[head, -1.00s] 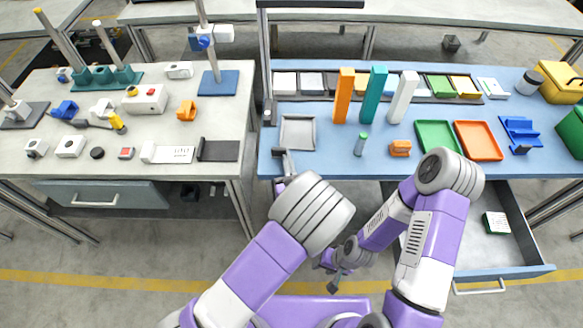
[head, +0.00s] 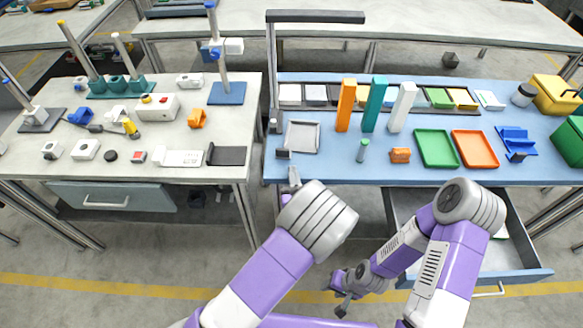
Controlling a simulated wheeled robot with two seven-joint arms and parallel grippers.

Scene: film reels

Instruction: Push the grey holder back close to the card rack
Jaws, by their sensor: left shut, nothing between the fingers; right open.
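A shallow light-grey square tray (head: 302,137) lies at the left of the blue table. A small dark-grey block (head: 283,154) stands at the front left edge; I cannot tell which of the two is the grey holder. The long dark card rack (head: 330,108) with several coloured cards runs along the back, a small gap behind the tray. My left gripper (head: 294,175) is shut and empty at the table's front edge, just in front of the dark block and apart from the tray. My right gripper (head: 343,302) is open and empty, low over the floor.
Orange (head: 345,105), teal (head: 375,104) and white (head: 402,108) upright blocks stand before the rack. A gantry post (head: 271,70) rises at the left edge.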

